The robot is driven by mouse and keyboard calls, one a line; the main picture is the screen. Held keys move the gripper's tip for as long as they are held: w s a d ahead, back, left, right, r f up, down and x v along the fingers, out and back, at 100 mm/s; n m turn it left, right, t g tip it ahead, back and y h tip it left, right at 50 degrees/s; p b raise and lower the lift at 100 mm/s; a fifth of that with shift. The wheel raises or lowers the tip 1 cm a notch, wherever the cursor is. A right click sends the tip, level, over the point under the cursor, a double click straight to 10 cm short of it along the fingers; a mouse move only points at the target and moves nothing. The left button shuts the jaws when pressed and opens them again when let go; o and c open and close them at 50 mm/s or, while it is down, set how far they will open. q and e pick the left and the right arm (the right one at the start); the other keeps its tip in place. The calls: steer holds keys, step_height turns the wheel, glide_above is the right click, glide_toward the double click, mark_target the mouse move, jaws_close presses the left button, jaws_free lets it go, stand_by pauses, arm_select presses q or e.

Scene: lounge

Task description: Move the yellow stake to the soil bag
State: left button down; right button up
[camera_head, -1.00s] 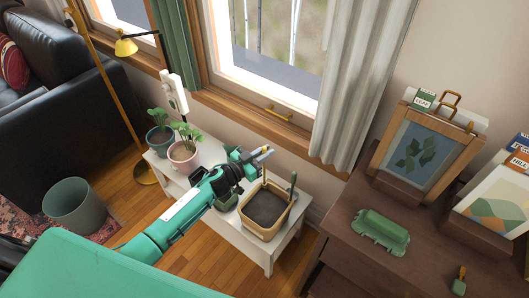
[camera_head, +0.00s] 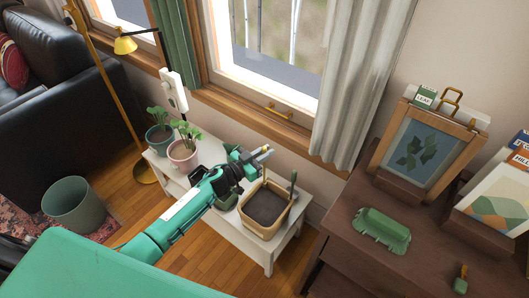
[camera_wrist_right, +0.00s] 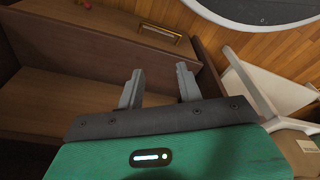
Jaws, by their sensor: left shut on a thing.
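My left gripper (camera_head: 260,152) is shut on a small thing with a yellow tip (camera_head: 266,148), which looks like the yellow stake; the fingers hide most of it. The gripper is above the back left of a tan, open-topped container of dark soil (camera_head: 246,222), which seems to be the soil bag. It stands on the white table, and I see a gap of unclear depth between it and the gripper. My right gripper (camera_wrist_right: 159,72) shows in the right wrist view with its fingers apart and nothing between them.
Two potted plants, one in a pink pot (camera_head: 183,157) and one in a teal pot (camera_head: 159,139), stand at the left of the white table (camera_head: 258,252). A green-handled tool (camera_head: 293,184) stands at the container's right. A brown cabinet (camera_head: 342,260) with a green tray (camera_head: 381,231) is at the right.

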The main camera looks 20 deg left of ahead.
arm_select(q)
steer(key=shift+f, duration=0.1)
steer(key=shift+f, duration=0.15)
arm_select(e)
steer(key=shift+r, duration=0.3)
steer(key=shift+s+r, duration=0.1)
arm_select(q)
steer(key=shift+f, duration=0.15)
arm_select(e)
steer(key=shift+a+r, duration=0.1)
steer(key=shift+r, duration=0.1)
arm_select(q)
steer(key=shift+b, duration=0.3)
steer(key=shift+f, duration=0.2)
arm_select(e)
steer(key=shift+w+r, duration=0.35)
steer(key=shift+r, duration=0.1)
steer(key=shift+r, duration=0.1)
arm_select(q)
steer(key=shift+f, duration=0.2)
arm_select(e)
steer(key=shift+w+r, duration=0.2)
steer(key=shift+r, duration=0.15)
